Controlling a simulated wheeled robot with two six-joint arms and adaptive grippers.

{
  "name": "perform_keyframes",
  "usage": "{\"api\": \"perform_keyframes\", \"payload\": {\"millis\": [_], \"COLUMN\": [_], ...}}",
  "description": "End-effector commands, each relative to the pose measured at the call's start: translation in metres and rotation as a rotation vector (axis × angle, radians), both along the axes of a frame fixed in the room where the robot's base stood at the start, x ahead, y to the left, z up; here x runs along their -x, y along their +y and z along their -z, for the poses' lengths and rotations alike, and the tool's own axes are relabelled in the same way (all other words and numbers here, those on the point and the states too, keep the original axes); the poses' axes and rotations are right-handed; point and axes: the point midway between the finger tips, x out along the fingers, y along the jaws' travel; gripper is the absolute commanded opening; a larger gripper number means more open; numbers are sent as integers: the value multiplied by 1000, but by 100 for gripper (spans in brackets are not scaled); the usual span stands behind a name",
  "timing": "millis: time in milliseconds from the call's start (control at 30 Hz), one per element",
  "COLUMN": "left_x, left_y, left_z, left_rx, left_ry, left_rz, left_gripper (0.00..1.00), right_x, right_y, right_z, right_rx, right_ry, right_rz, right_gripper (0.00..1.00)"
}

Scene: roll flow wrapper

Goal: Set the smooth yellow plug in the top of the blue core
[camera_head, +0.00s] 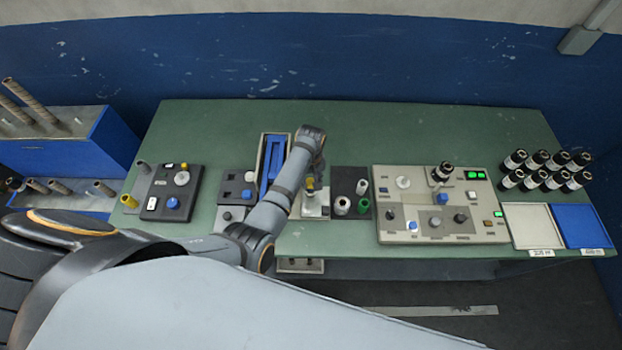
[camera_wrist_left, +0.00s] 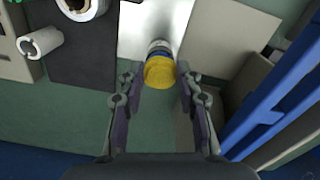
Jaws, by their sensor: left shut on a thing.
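The smooth yellow plug (camera_wrist_left: 159,73) is between the fingertips of my left gripper (camera_wrist_left: 158,80), which is shut on it. In the head view my left gripper (camera_head: 313,178) is over a pale block on the table, with a bit of yellow at its tips. A blue band, which looks like the blue core (camera_wrist_left: 158,53), shows right behind the plug in the wrist view, above a pale round base. I cannot tell whether the plug is seated in the core or just over it. My right gripper is not in view.
A dark mat (camera_head: 350,181) with white and green rolls lies just right of the gripper. A blue tray (camera_head: 272,161) is just left. A grey control panel (camera_head: 388,181) stands farther right. A yellow cylinder (camera_head: 130,202) is at the table's left edge.

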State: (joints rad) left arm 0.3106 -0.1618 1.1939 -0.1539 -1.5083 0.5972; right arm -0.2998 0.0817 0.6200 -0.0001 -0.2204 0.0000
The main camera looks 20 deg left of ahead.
Motion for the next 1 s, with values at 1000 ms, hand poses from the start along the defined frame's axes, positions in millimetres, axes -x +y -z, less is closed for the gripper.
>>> {"api": "perform_keyframes", "payload": {"millis": [1000], "left_x": [0], "left_y": [0], "left_z": [6], "left_rx": [0], "left_ry": [-1], "left_rz": [0], "left_gripper": [55], "right_x": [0], "right_y": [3], "right_z": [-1], "right_rx": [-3], "right_ry": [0], "right_rz": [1], "right_gripper": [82]}}
